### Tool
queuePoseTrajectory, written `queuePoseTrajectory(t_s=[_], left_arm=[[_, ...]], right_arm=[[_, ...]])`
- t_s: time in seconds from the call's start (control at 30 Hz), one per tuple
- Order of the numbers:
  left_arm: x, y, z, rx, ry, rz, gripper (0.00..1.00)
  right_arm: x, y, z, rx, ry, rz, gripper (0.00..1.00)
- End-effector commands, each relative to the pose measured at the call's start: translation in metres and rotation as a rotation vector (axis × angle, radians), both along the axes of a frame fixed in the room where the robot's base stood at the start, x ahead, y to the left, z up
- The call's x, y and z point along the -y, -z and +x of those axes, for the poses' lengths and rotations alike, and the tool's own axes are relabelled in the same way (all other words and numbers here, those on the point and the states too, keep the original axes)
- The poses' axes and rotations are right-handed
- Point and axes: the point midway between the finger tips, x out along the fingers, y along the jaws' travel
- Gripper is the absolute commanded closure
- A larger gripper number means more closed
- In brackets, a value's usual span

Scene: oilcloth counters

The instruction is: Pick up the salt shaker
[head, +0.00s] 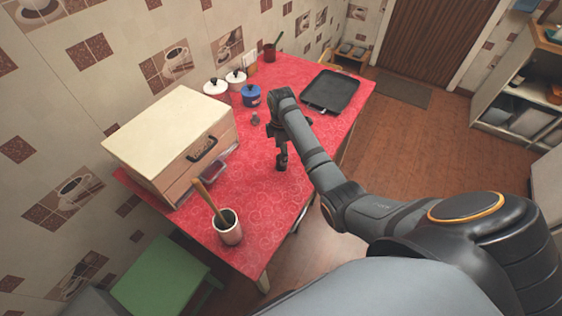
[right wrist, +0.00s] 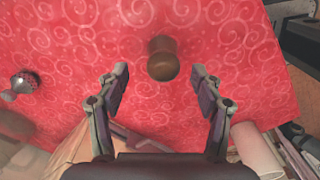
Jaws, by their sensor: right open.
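A small shaker (right wrist: 22,84) with a silvery domed top and clear body stands at the left edge of the right wrist view. In the head view it is the small grey shape (head: 255,118) beyond my right gripper. A brown, round-topped wooden object (right wrist: 163,60) stands on the red cloth, ahead of and between the fingertips in the wrist view, not touched by them. My arm seems to hide it in the head view. My right gripper (right wrist: 160,85) is open and empty above the table; it also shows in the head view (head: 281,160). My left gripper is out of view.
The red-clothed table (head: 255,225) carries a wooden box (head: 165,140), a mug with a wooden utensil (head: 229,231), a blue canister (head: 251,96), white canisters (head: 216,88) and a black tray (head: 330,91). A green stool (head: 160,280) stands at the lower left.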

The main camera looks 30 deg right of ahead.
Motion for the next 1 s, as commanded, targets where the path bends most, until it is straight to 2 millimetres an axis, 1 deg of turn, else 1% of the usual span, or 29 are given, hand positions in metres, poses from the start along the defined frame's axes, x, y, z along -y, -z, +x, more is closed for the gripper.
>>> queuePoseTrajectory(t_s=[0.07,0.13,0.23,0.3,0.4,0.57,0.67,1.0], left_arm=[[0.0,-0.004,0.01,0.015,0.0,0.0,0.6],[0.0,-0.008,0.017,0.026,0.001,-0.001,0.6],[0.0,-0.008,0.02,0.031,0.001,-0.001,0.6],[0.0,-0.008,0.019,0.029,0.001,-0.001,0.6],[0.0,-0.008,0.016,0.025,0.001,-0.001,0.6],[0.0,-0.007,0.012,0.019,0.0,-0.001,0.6],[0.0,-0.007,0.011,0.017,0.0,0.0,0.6],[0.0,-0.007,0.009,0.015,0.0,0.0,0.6]], right_arm=[[-0.001,0.008,-0.002,-0.005,0.0,0.0,0.33],[-0.001,0.02,-0.003,-0.007,0.0,0.001,0.33],[-0.001,0.039,-0.003,-0.006,0.0,0.001,0.33],[-0.001,0.047,-0.003,-0.004,0.0,0.0,0.33],[-0.001,0.051,-0.003,-0.002,-0.001,0.001,0.33],[-0.001,0.051,-0.003,-0.001,0.0,0.0,0.33],[-0.001,0.051,-0.003,-0.001,0.0,0.0,0.45],[-0.001,0.051,-0.003,-0.001,0.0,0.0,0.92]])
